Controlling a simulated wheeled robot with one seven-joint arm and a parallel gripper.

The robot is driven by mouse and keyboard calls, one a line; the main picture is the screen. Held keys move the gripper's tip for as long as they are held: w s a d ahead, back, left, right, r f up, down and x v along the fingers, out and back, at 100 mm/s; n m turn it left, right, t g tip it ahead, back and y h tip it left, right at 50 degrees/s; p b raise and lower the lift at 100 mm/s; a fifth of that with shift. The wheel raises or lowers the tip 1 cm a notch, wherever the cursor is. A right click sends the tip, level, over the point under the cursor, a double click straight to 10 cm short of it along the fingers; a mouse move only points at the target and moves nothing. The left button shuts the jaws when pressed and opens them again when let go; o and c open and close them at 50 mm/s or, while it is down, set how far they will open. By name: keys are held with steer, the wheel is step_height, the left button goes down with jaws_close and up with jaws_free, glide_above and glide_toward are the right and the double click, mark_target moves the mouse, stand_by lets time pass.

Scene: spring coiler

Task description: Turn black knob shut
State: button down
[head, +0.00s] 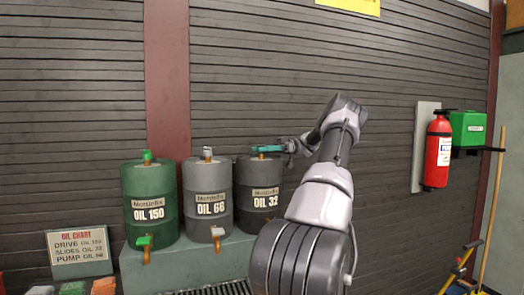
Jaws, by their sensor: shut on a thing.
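The black drum (256,186), labelled OIL 32, stands upright at the right end of a row of drums in the head view. My gripper (264,149), with teal fingers, reaches in from the right at the drum's top. It is shut on the black knob there. The fingers hide most of the knob, so its angle cannot be told. My arm covers the area to the lower right of this drum.
A green drum (149,204) and a grey drum (208,200) stand to the left, with small knobs on top and taps in front. An oil chart sign (79,252) is at lower left. A red extinguisher (437,150) hangs at right.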

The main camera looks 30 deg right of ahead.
steer(key=shift+c, duration=2.4)
jaws_free()
steer(key=d, duration=0.8)
steer(key=shift+s+d+f, duration=0.1)
steer(key=shift+d, duration=0.4)
steer(key=shift+s+d, duration=0.1)
steer(key=shift+d, duration=0.8)
